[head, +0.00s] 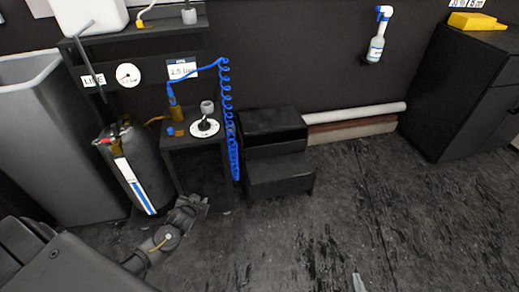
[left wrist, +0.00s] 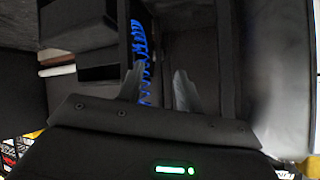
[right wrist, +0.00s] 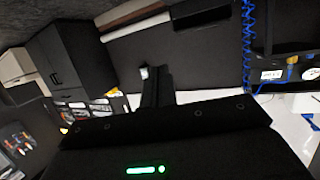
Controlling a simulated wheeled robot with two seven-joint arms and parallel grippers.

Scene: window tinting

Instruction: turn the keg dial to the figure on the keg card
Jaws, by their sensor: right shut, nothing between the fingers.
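The dial (head: 205,127) is a white disc with a dark knob under a grey cap, on top of a small black stand. The keg card (head: 182,70) is on the wall behind it; its small figure looks like 2.5. A round white gauge (head: 128,75) is left of the card. The black keg (head: 137,170), with a blue and white stripe, stands left of the stand. My left gripper (head: 194,206) is low in front of the stand, below the dial and apart from it; its fingers (left wrist: 158,88) are apart and empty. My right gripper (right wrist: 157,80) is shut and empty, away from the dial.
A coiled blue hose (head: 228,120) hangs right of the stand. A black step (head: 280,180) and rolls (head: 355,115) lie further right. A grey bin (head: 45,130) stands left of the keg. The floor (head: 400,220) at right is open, before a black cabinet (head: 465,90).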

